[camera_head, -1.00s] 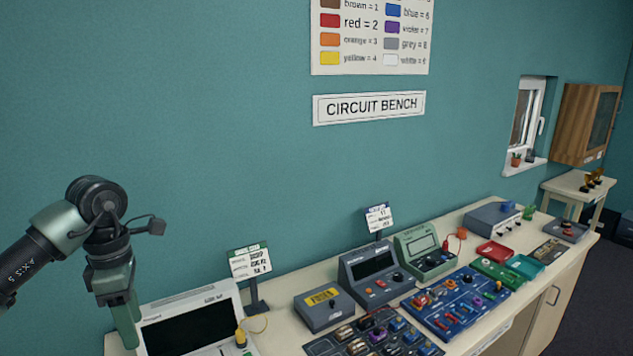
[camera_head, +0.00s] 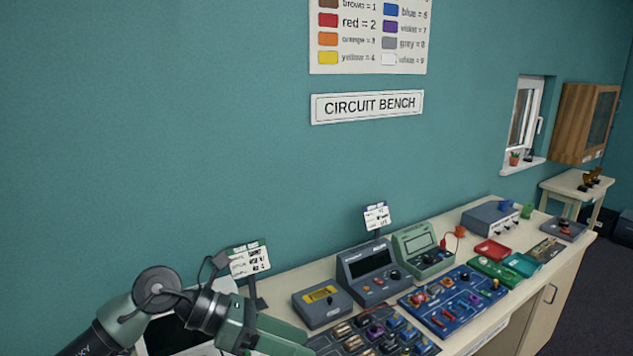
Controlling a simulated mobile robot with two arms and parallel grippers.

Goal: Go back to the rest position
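My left gripper (camera_head: 290,338) is low in the head view, left of centre. Its green fingers point right, in front of the bench's left end. I see nothing held in it, but the angle does not show whether the fingers are apart. My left arm hides part of the white-framed device with a dark screen (camera_head: 175,338). My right gripper is out of view.
The bench (camera_head: 322,272) runs along the teal wall. Near my gripper are a sign stand (camera_head: 250,262), a grey box with a yellow label (camera_head: 322,303) and a dark component board (camera_head: 375,335). A blue board (camera_head: 453,302) lies further right.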

